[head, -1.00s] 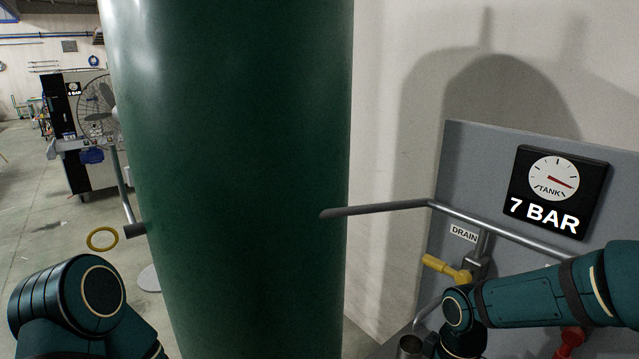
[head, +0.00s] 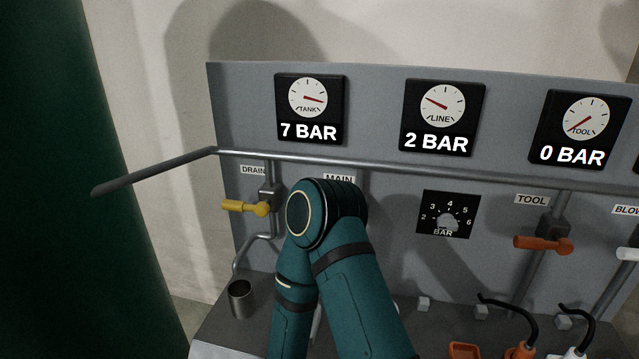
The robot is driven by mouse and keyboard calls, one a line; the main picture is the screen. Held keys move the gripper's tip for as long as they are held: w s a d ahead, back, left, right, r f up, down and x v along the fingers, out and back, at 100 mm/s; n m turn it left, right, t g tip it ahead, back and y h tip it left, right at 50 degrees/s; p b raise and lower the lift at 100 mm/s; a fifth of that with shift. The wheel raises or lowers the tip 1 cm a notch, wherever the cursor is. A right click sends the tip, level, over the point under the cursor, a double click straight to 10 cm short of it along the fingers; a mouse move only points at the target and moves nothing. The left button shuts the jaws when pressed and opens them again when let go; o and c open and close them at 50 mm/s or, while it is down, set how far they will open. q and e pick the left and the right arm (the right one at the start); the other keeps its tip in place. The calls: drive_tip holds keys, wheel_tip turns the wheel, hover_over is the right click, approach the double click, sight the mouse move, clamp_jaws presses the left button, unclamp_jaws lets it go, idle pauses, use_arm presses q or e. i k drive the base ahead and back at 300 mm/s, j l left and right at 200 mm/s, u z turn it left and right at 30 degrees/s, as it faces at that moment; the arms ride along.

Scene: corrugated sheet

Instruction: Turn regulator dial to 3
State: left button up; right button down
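The regulator dial (head: 447,221) is a grey knob on a black square plate marked with numbers including 2 to 6 and "BAR", mounted on the grey panel. The knob's exact pointing is too small to tell. The line gauge (head: 441,118) above it reads 2 BAR. One of my teal arms stands bent in front of the panel, left of the dial and apart from it in the picture, partly covering the MAIN label (head: 339,180). I cannot tell which arm it is. Neither gripper shows.
The tank gauge (head: 310,109) reads 7 BAR and the tool gauge (head: 583,130) 0 BAR. A yellow drain valve handle (head: 246,207) and an orange tool valve handle (head: 543,243) flank the dial. A pipe (head: 400,172) crosses above it. A green tank (head: 70,200) stands left.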

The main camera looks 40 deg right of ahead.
sight(446, 222)
drive_tip(key=k+z, duration=0.1)
drive_tip(key=z, duration=0.35)
drive_tip(key=k+l+z, duration=0.15)
drive_tip(key=z, duration=0.25)
drive_tip(key=l+z, duration=0.1)
drive_tip(key=z, duration=0.35)
drive_tip(key=k+l+z, duration=0.15)
drive_tip(key=z, duration=0.25)
